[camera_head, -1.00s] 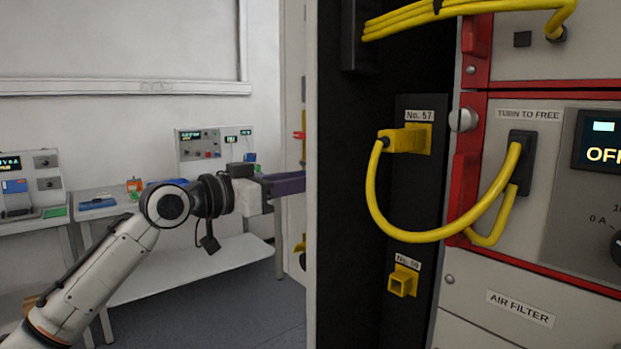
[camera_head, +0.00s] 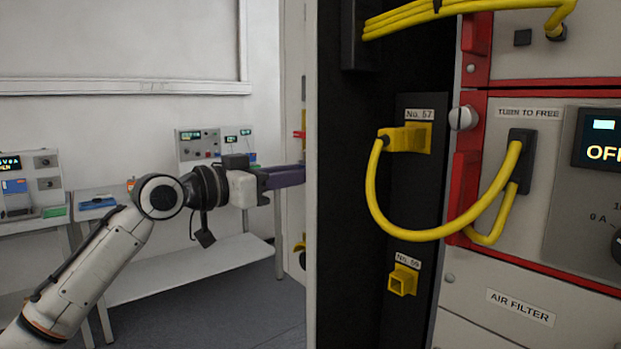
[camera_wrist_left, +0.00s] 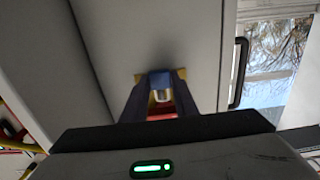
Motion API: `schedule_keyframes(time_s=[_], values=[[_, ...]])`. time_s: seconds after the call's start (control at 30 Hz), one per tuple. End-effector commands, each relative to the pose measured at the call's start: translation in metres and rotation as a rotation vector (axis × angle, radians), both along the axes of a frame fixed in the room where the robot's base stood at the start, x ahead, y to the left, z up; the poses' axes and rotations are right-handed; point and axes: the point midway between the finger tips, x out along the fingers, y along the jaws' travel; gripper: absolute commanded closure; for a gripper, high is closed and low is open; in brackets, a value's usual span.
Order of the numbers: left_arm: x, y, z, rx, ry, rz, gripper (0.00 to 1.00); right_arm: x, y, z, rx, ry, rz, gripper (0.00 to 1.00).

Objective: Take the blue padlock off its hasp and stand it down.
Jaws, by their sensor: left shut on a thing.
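In the left wrist view the blue padlock (camera_wrist_left: 160,78) is between the fingertips of my left gripper (camera_wrist_left: 158,77), which is shut on it. A short metallic part (camera_wrist_left: 161,95) shows just below the blue body, and a red part (camera_wrist_left: 161,109) lies below that. I cannot tell whether the padlock is still joined to its hasp. In the head view the purple fingers of my left gripper (camera_head: 284,176) reach right, and their tips are hidden behind the dark cabinet's edge. The padlock is hidden in that view. My right gripper is in neither view.
The dark cabinet side (camera_head: 345,200) stands close to the right of my left gripper. Yellow cables (camera_head: 375,205) hang in front of the rack. A bench (camera_head: 200,270) with instruments stands behind my left arm. A black handle (camera_wrist_left: 239,73) is at the right in the wrist view.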

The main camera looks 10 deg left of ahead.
Motion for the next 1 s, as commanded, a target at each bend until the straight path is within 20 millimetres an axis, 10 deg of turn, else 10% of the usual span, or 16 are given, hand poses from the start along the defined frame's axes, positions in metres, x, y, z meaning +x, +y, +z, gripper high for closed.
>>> schedule_keyframes(time_s=[1.0], values=[[-0.033,0.025,0.0,0.0,-0.001,0.0,0.93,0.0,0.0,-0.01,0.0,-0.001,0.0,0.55]])
